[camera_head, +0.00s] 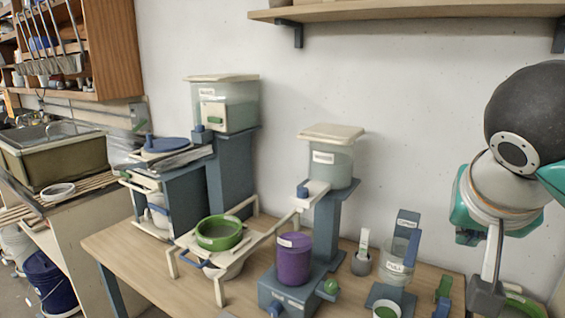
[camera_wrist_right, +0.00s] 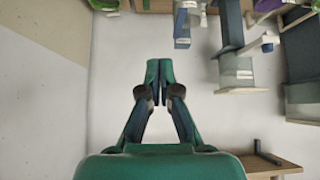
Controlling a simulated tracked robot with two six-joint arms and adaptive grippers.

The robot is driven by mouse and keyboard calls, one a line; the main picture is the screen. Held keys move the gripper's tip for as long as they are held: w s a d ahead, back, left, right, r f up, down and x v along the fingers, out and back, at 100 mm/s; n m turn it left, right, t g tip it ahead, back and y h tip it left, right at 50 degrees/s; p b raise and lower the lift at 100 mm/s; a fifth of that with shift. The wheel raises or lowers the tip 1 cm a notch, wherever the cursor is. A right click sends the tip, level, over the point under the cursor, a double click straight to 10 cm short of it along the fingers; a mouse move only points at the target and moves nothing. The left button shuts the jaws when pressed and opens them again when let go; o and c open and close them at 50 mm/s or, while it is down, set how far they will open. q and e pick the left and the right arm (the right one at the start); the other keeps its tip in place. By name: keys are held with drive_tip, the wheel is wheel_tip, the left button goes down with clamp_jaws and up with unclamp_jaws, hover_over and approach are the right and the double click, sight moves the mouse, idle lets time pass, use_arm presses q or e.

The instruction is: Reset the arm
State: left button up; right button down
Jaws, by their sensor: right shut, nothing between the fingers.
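My right gripper (camera_head: 467,236) is at the right side of the head view, in front of the wall and above the right end of the table. Part of it is hidden behind my own wrist. In the right wrist view its two teal fingers (camera_wrist_right: 160,75) meet at the tips, with nothing between them. It is apart from the table objects. My left gripper is not in view.
The wooden table (camera_head: 130,248) holds a purple container (camera_head: 293,258), a green-rimmed bowl (camera_head: 219,232) and clear-walled dispensers (camera_head: 331,160) on blue stands. A wooden shelf (camera_head: 400,12) is on the wall above. The wall space between shelf and dispensers is free.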

drive_tip(key=w+a+f+n+g+y+b, duration=0.1)
drive_tip(key=w+a+f+n, duration=0.3)
drive_tip(key=f, duration=0.6)
drive_tip(key=w+a+f+n+g+y, duration=0.15)
drive_tip(key=w+a+f, duration=0.35)
drive_tip(key=f, duration=0.6)
wheel_tip(320, 180, down, 19)
drive_tip(key=a+n+g+y+b, duration=0.1)
drive_tip(key=a+g+y+b, duration=0.1)
drive_tip(key=a+y, duration=0.1)
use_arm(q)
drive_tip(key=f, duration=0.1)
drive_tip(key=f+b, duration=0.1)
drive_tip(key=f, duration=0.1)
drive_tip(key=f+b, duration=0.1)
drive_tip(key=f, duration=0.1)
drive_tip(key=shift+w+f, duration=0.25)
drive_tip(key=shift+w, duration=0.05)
use_arm(e)
drive_tip(key=s+f+m+y, duration=0.1)
drive_tip(key=s+f, duration=0.5)
drive_tip(key=f, duration=0.3)
drive_tip(key=s+f+m+g, duration=0.1)
drive_tip(key=s+f, duration=0.6)
drive_tip(key=f, duration=0.3)
drive_tip(key=s+f+m+g+y, duration=0.1)
drive_tip(key=s+f, duration=0.6)
drive_tip(key=f, duration=0.3)
drive_tip(key=shift+d+y, duration=0.35)
drive_tip(key=shift+d, duration=0.05)
